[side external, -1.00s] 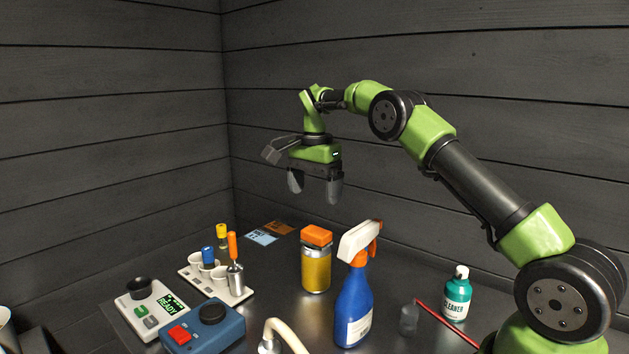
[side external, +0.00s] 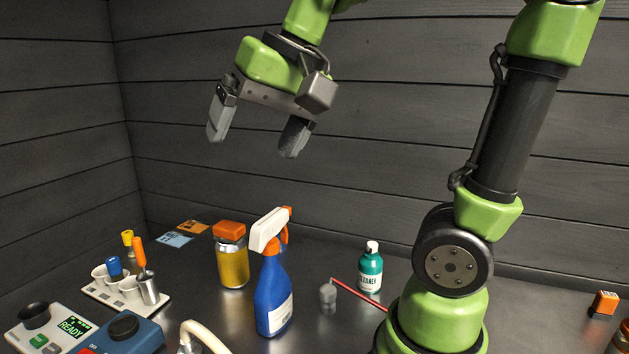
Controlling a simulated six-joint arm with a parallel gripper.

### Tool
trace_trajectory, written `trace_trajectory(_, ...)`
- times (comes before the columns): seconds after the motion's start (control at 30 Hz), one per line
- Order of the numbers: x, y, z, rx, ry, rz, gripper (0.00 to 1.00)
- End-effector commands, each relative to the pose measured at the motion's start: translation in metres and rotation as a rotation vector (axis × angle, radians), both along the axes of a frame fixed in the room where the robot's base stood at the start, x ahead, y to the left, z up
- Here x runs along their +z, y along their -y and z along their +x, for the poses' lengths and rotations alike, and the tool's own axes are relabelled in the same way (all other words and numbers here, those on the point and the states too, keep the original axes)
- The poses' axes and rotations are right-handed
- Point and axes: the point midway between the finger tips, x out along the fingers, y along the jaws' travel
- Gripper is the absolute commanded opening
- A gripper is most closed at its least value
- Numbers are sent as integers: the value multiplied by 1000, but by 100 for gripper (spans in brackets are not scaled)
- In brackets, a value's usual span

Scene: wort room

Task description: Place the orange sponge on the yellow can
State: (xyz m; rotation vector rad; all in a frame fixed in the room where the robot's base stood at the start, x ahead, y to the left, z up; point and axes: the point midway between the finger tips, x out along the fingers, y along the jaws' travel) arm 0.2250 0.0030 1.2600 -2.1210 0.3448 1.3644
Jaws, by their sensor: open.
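The yellow can (side external: 233,268) stands upright on the dark metal table, behind and left of the blue spray bottle. The orange sponge (side external: 229,231), a block with rounded edges, lies flat on top of the can and covers its upper end. My gripper (side external: 251,142) is high above the table, up over the can area in the picture. Its two grey fingers are wide apart, with nothing between them. It is clear of the sponge and the can.
A blue spray bottle (side external: 272,297) stands close to the can. A teal cleaner bottle (side external: 370,270) and a red stick (side external: 358,294) are farther right. A white tool rack (side external: 103,294) and a blue device (side external: 133,337) are left. A small orange-topped object (side external: 604,303) lies far right.

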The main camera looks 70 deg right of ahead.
Motion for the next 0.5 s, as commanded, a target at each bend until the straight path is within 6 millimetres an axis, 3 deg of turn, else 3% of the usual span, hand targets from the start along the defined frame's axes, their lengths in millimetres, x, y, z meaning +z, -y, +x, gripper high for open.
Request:
trace_trajectory(0.03, -5, -7, -20, 53, 43, -11, 89)
trace_trajectory(0.2, -27, -20, -63, 182, 152, -45, 89)
trace_trajectory(0.33, -39, -24, -78, 228, 195, -60, 89)
trace_trajectory(0.5, -43, -25, -82, 243, 207, -66, 89)
